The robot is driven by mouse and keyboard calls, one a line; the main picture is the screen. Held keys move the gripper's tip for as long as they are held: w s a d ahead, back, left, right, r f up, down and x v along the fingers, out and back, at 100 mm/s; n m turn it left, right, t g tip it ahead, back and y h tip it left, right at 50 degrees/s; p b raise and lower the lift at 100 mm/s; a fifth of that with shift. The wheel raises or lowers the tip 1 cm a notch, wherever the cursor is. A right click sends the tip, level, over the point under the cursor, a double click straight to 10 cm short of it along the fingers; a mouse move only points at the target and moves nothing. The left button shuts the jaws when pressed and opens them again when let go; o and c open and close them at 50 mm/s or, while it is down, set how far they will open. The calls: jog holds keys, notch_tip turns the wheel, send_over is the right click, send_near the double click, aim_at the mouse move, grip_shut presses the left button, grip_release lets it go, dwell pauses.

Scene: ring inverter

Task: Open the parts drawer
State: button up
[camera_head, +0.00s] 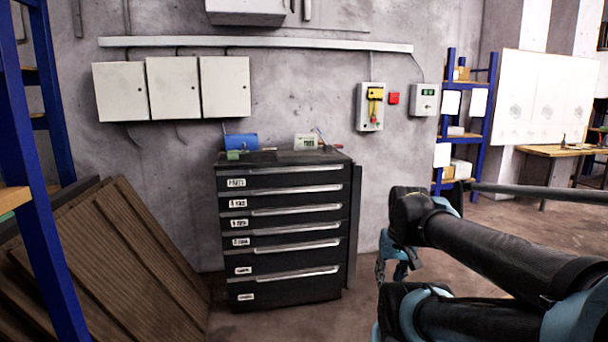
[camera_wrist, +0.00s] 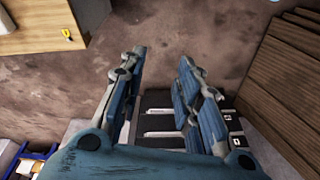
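The parts drawer is in the black drawer cabinet (camera_head: 285,228) against the back wall in the head view. It has several stacked drawers with silver handles and white labels. The top drawer (camera_head: 290,181) has a label that seems to read "PARTS". All drawers look closed. In the wrist view the cabinet (camera_wrist: 155,103) shows partly behind my gripper (camera_wrist: 160,60). My gripper's two blue fingers are apart with nothing between them. In the head view my gripper (camera_head: 392,262) hangs to the right of the cabinet, partly hidden by my arm, and does not touch it.
Brown ribbed panels (camera_head: 120,265) lean left of the cabinet beside a blue rack (camera_head: 40,170). A blue shelf (camera_head: 465,120) stands back right. The floor (camera_head: 300,318) before the cabinet looks clear.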

jog(key=w+a+r+m+t+y, duration=0.25)
jog(key=w+a+r, duration=0.25)
jog(key=w, duration=0.9)
jog(key=w+a+r+m+t+y, duration=0.25)
jog(key=w+a+r, duration=0.3)
jog(key=w, duration=0.75)
jog(key=w+a+r+m+t+y, duration=0.2)
jog(key=w+a+r+y, duration=0.3)
jog(key=w, duration=0.9)
jog(key=w+a+f+m+t, duration=0.1)
jog(key=w+a+m+t, duration=0.2)
jog(key=w, duration=1)
jog(key=w+a+f+m, duration=0.1)
jog(key=w+a+f, duration=0.2)
jog(key=w+a, duration=0.6)
jog(key=w, duration=0.4)
jog(key=shift+w+a+f, duration=0.15)
jog(key=shift+a+f, duration=0.05)
jog(key=shift+f, duration=0.1)
grip_shut()
